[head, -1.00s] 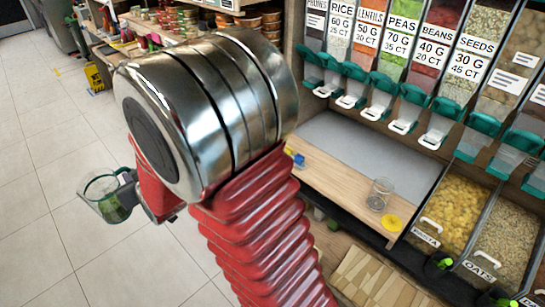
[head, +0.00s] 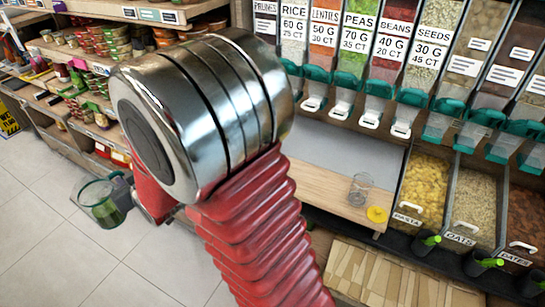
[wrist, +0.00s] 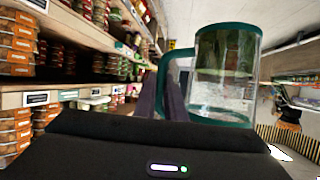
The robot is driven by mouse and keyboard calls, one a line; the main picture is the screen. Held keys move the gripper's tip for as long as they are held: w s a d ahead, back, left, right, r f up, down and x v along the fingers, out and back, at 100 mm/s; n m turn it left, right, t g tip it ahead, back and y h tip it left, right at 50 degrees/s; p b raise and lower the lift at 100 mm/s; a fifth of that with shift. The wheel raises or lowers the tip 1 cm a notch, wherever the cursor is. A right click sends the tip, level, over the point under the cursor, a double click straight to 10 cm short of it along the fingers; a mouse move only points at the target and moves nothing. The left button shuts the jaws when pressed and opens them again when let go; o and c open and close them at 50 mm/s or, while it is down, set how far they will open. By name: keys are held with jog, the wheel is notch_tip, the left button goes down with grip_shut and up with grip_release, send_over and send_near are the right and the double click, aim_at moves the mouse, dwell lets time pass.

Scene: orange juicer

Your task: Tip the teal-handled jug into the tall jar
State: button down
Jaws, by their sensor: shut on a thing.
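The clear jug (head: 101,203) with a teal rim and handle shows at the left of the head view, held out over the floor. My gripper (wrist: 171,97) is shut on its teal handle. In the head view my arm hides most of the gripper. A clear glass jar (head: 360,190) stands on the wooden counter (head: 325,188), well to the right of my gripper.
A yellow lid (head: 377,214) lies beside the jar. Dispensers with teal spouts (head: 380,88) hang behind the counter. Bins of pasta (head: 425,185) and oats (head: 472,205) stand to the right. Stocked shelves (head: 75,75) are at the left. Tiled floor (head: 60,260) is open below the jug.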

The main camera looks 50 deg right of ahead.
jog(key=shift+d, duration=0.1)
dwell(0.3)
jog(key=s+d+m+g+h, duration=0.1)
jog(key=s+d+m+h, duration=0.15)
jog(key=d, duration=0.85)
jog(key=s+d+m+h, duration=0.2)
jog(key=d+m+h, duration=0.1)
jog(key=d, duration=0.7)
jog(key=s+d+f+m+g+h, duration=0.1)
jog(key=s+d+m+g+h, duration=0.15)
jog(key=s+d, duration=0.6)
jog(key=s+d+f+m+g+h, duration=0.1)
jog(key=s+d+m+g+h, duration=0.3)
jog(key=d, duration=0.8)
jog(key=s+d+m+g+h, duration=0.15)
jog(key=s+d, duration=0.35)
jog(key=s, duration=0.6)
jog(key=s+d+f+m+g, duration=0.1)
jog(key=s+d+m+g, duration=0.25)
jog(key=s, duration=0.75)
jog(key=s+d+m+g, duration=0.2)
jog(key=s+d, duration=0.4)
jog(key=s, duration=0.5)
jog(key=s+f+m+g, duration=0.1)
jog(key=s+m+g, duration=0.2)
jog(key=s, duration=1)
jog(key=shift+a+g+y, duration=0.35)
jog(key=shift+a+y, duration=0.05)
jog(key=shift+y, duration=0.05)
jog(key=shift+w, duration=0.1)
